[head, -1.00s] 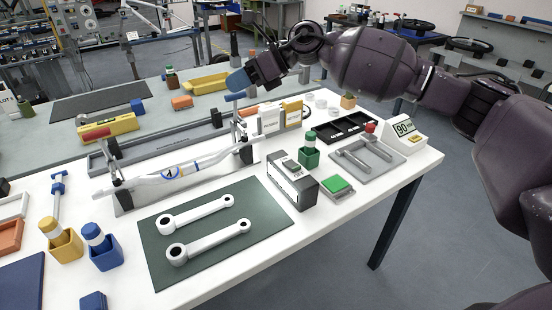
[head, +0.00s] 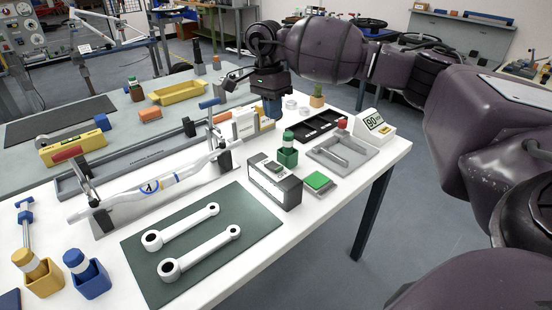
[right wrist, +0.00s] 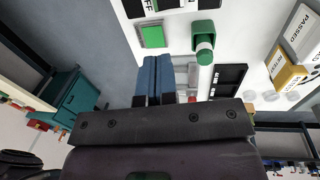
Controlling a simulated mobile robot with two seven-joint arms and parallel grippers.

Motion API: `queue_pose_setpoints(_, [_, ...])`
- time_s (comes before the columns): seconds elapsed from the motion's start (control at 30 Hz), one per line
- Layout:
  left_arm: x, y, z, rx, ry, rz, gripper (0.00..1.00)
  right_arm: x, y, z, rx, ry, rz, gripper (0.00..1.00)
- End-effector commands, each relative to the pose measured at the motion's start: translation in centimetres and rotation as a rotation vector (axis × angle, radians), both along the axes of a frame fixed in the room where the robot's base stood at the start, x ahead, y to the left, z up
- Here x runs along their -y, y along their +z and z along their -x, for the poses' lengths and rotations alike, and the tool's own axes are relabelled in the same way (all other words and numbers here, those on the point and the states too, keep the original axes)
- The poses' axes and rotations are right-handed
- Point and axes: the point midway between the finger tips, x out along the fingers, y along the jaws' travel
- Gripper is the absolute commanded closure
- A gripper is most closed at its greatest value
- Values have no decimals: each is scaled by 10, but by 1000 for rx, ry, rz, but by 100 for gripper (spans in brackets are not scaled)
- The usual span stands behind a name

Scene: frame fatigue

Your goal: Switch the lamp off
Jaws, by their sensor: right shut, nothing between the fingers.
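A dark box with a pale front panel (head: 273,186), which looks like the lamp, stands on the white table. I cannot tell whether it is lit. Beside it on the right is a green square button (head: 317,181) on a grey base; the button also shows in the right wrist view (right wrist: 153,36). Part of a label ending in "FF" shows at the top of that view. My right gripper (head: 272,108) points down above the table's back part, behind the box and button, touching neither. Its blue fingers (right wrist: 153,78) are shut and empty. My left gripper is not in view.
A green holder with a green-capped bottle (head: 288,150) stands behind the button. A grey tray (head: 343,152), a black tray (head: 320,127) and a "90" display (head: 375,121) are at right. A green mat (head: 205,245) with two connecting rods lies in front.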

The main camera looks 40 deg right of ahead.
Motion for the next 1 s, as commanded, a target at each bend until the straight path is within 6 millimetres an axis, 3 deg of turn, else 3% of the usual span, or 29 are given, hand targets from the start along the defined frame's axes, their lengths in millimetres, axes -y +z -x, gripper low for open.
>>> queue_pose_setpoints(0.47, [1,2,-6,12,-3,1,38,-1,-6,1,0,6,-4,100])
queue_pose_setpoints(1.0, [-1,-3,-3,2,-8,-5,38,0,-93,13,-2,5,-5,100])
